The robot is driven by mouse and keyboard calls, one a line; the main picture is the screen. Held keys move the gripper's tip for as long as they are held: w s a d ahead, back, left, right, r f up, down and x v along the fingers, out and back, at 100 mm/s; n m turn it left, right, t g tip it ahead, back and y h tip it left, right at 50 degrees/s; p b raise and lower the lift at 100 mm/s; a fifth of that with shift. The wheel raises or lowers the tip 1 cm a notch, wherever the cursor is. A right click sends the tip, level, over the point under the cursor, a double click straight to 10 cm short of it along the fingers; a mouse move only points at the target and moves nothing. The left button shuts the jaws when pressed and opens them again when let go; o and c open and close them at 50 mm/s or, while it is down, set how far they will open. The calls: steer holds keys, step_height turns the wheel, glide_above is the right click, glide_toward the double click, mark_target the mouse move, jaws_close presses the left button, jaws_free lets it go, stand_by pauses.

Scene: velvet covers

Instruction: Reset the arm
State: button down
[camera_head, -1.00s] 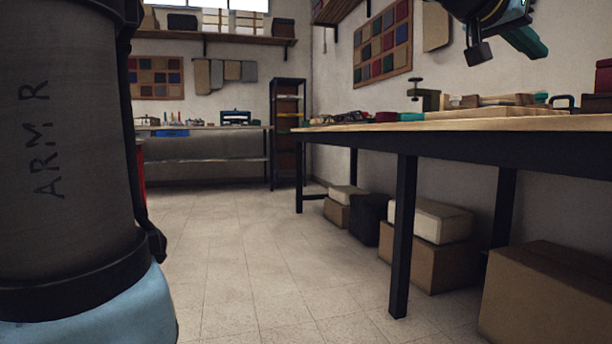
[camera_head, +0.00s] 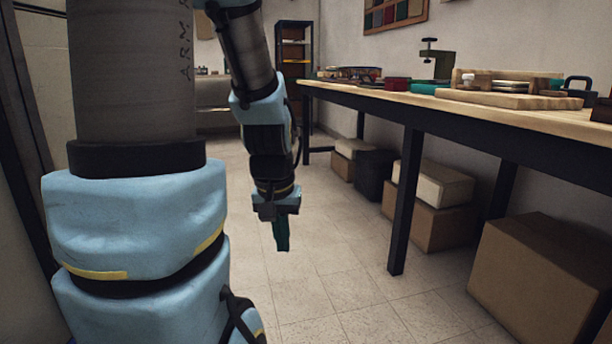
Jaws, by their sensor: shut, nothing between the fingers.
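My arm shows at the left and middle of the head view, with blue and dark grey links. My gripper (camera_head: 282,236) hangs from the end of the arm and points down over the floor. Its green fingers are together and hold nothing. It is to the left of the workbench (camera_head: 480,110) and lower in the picture than the bench top, apart from it.
The bench carries wooden boards (camera_head: 510,99), a green clamp (camera_head: 440,66) and small items. Under it stand cardboard boxes (camera_head: 540,280), a cream box (camera_head: 433,184) and a dark bin (camera_head: 374,175). A black shelf rack (camera_head: 294,60) stands behind. The tiled floor (camera_head: 340,285) is clear.

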step_height(320, 180, up, 37)
steer(key=s+a+p, duration=0.2)
steer(key=p, duration=3.5)
steer(key=shift+r+g+p, duration=0.15)
steer(key=shift+g+p, duration=0.15)
steer(key=shift+p, duration=0.1)
steer(key=c, duration=1.6)
jaws_free()
